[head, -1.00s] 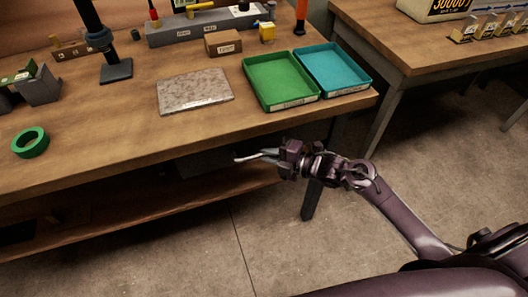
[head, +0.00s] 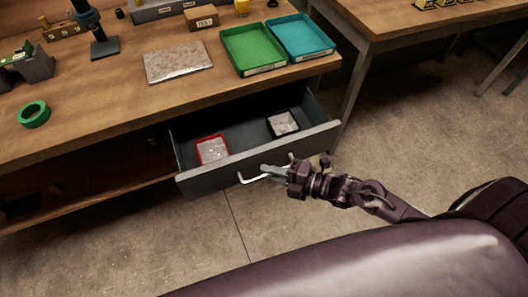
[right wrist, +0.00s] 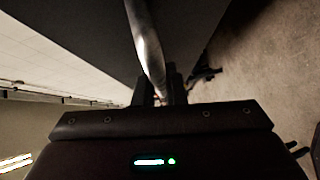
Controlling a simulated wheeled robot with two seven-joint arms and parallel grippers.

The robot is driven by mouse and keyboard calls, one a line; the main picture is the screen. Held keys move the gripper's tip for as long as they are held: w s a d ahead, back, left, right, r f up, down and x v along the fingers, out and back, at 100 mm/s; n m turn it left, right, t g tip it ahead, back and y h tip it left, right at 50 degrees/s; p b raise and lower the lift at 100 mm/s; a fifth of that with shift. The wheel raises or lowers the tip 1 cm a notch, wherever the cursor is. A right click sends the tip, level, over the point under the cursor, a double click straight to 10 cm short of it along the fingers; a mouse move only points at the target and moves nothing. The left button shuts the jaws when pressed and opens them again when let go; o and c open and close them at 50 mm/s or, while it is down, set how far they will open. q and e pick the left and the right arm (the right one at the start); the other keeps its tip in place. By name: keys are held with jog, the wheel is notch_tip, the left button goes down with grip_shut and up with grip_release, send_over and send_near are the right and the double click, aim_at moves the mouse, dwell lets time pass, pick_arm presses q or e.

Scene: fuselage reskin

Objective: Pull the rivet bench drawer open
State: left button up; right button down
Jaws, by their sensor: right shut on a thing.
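The grey rivet bench drawer (head: 235,168) stands pulled out from under the wooden bench top in the head view. Inside it are a red box (head: 212,149) at the left and a black box (head: 283,123) at the right, both with small pale contents. My right gripper (head: 274,170) is at the drawer front, shut on the silver bar handle (head: 249,180). In the right wrist view the handle (right wrist: 147,50) runs down between the fingers (right wrist: 162,88). My left gripper is not in view.
The bench top (head: 110,110) holds a green tray (head: 253,50), a teal tray (head: 301,38), a speckled plate (head: 178,62) and a green tape ring (head: 34,114). A second table (head: 390,22) stands at the right. The floor in front is clear.

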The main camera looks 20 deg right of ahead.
jog(key=s+p, duration=0.2)
jog(key=s, duration=0.5)
jog(key=shift+d, duration=0.1)
jog(key=c, duration=1.8)
grip_release()
jog(key=shift+o, duration=0.2)
jog(key=v, duration=0.8)
jog(key=shift+w, duration=0.1)
